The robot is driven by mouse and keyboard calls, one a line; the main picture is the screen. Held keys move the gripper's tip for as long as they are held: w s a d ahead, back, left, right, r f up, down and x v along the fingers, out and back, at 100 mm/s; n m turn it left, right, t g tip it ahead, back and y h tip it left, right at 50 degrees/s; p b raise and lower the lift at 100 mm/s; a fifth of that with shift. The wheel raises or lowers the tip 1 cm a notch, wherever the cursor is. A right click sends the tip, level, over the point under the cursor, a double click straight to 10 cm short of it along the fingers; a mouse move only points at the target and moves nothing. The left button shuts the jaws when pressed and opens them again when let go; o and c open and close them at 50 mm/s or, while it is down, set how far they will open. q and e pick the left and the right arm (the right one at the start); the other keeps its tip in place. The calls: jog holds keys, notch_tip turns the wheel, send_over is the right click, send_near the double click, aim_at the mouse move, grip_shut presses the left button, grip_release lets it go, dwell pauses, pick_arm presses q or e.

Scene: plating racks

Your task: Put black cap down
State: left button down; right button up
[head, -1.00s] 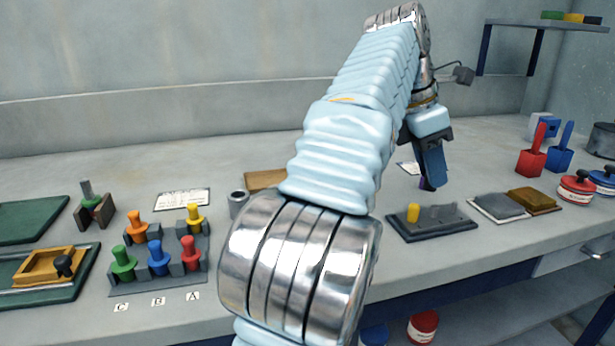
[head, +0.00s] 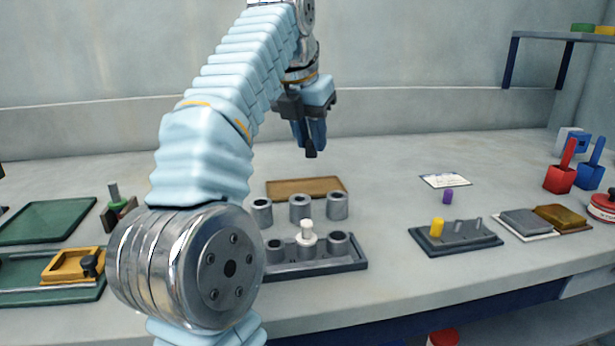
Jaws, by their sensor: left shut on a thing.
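My left gripper (head: 311,130) hangs above the counter near the wall, behind the grey cylinders, pointing down. Its blue fingers are shut on a small dark piece, the black cap (head: 311,153), which shows just below the fingertips and is mostly hidden by them. The cap is held in the air, clear of the counter. A dark rack (head: 470,243) at the right holds a yellow cap (head: 437,228) on its left end and bare grey pegs beside it. A purple cap (head: 448,196) stands on the counter behind that rack. My right gripper is not in view.
A dark tray (head: 345,266) with grey cylinders and a white-topped piece (head: 306,232) stands at the centre. A brown board (head: 310,187) and a white card (head: 444,181) lie behind. Green mats (head: 50,222) are at left. Counter between tray and rack is clear.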

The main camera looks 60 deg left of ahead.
pick_arm(q)
jog(key=w+a+f, duration=0.1)
jog(key=a+f, duration=0.1)
jog(key=w+a+f, duration=0.1)
jog(key=a, duration=0.1)
jog(key=w+a+f, duration=0.1)
jog(key=a+f, duration=0.1)
jog(key=shift+w+a+f, duration=0.1)
jog(key=shift+w+f, duration=0.25)
jog(key=shift+w, duration=0.05)
jog(key=shift+w+a+f, duration=0.1)
jog(key=shift+a+f, duration=0.1)
jog(key=shift+f, duration=0.05)
jog(key=x, duration=0.4)
jog(key=shift+s+a, duration=0.25)
jog(key=shift+s, duration=0.05)
jog(key=shift+f, duration=0.45)
jog(key=shift+f, duration=0.1)
jog(key=c, duration=1)
grip_release()
jog(key=shift+o, duration=0.2)
